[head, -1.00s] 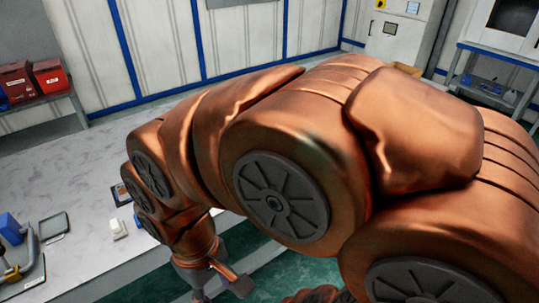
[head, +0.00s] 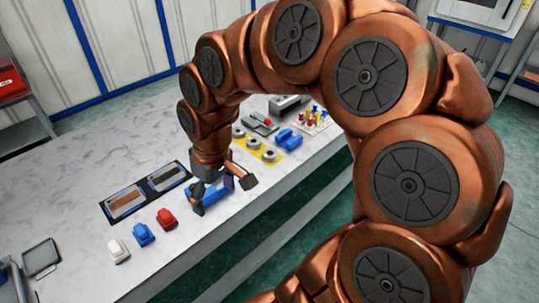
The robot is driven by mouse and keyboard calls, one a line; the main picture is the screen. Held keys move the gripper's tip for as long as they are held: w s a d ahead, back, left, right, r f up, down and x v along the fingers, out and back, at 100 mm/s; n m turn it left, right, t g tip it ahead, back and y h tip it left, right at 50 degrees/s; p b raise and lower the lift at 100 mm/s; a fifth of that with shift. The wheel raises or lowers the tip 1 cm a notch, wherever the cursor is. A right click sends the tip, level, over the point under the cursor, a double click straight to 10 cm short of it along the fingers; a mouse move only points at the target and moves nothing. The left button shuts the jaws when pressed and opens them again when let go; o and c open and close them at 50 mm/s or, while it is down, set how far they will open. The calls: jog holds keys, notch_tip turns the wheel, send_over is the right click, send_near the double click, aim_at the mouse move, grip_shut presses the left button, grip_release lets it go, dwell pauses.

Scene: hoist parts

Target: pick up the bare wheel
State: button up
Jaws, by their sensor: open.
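Several grey ring-shaped wheels lie in a row on a yellow mat (head: 279,158) in the head view. The near one (head: 269,155), the middle one (head: 254,143) and the far one (head: 239,132) look alike at this size, so I cannot tell which is the bare wheel. My gripper (head: 223,196) is open and points down over the table's front edge. It is left of and nearer than the mat, apart from the wheels. A blue part (head: 211,197) shows behind and between its fingers; I cannot tell whether they touch it.
A red block (head: 167,219), a blue block (head: 144,235) and a white block (head: 118,250) stand left of my gripper. A dark framed panel (head: 146,191) lies behind them. Right of the mat are a blue part (head: 290,138) and a board of coloured pegs (head: 313,120).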

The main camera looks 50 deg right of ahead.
jog(key=w+d+t, duration=0.1)
jog(key=w+d, duration=0.5)
jog(key=w, duration=0.1)
jog(key=m+t+h, duration=0.1)
jog(key=m+t, duration=0.2)
send_near(271, 151)
jog(key=a, duration=0.2)
jog(key=shift+p+x, duration=0.4)
jog(key=shift+x, duration=1.3)
jog(key=shift+s+d+p+x, duration=0.15)
jog(key=shift+p+x, duration=0.25)
jog(key=shift+x, duration=0.45)
jog(key=shift+d+p+x, duration=0.15)
jog(key=shift+p+x, duration=0.2)
jog(key=shift+x, duration=0.5)
jog(key=shift+s+d+p+x, duration=0.1)
jog(key=shift+p+x, duration=0.3)
jog(key=shift+x, duration=0.45)
jog(key=shift+c, duration=0.4)
jog(key=c, duration=1.4)
